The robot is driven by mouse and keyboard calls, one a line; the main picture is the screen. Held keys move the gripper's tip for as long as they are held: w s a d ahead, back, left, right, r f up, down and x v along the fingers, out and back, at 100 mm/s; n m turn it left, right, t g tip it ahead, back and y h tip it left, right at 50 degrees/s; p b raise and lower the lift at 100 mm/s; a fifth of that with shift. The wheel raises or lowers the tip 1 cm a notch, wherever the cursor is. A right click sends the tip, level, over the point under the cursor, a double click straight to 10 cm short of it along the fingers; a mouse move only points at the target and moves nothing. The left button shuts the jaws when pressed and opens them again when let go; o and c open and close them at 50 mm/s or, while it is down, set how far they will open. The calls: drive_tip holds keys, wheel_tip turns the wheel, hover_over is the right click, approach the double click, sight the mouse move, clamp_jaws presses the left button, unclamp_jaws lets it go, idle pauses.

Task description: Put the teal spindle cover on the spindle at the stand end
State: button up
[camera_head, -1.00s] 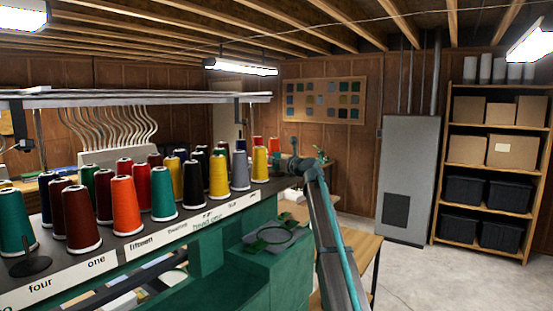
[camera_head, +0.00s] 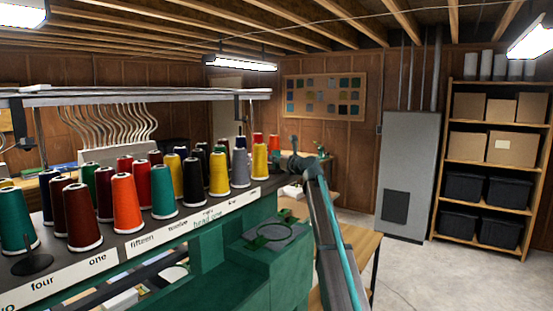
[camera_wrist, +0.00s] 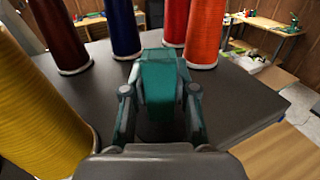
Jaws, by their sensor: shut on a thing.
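My gripper (camera_wrist: 160,104) is shut on a teal piece, which I take for the teal spindle cover (camera_wrist: 160,78). It sits upright between the fingers, above the dark top of the thread stand (camera_wrist: 233,92). In the head view the far end of my arm is by the stand's far right end; the fingers and cover cannot be made out there. A small dark disc with a short upright post (camera_head: 33,262), possibly a bare spindle, is at the stand's near left. I cannot make out an empty spindle in the wrist view.
Thread cones crowd the stand; a yellow cone (camera_wrist: 38,110) is close on the gripper's left, and an orange cone (camera_wrist: 204,38) stands beyond it. The stand top is clear to the right, ending at an edge above a wooden table (camera_wrist: 275,152).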

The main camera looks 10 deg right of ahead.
drive_tip(key=shift+f, duration=0.2)
drive_tip(key=shift+f, duration=0.15)
drive_tip(key=o, duration=0.9)
drive_tip(key=shift+s, duration=0.1)
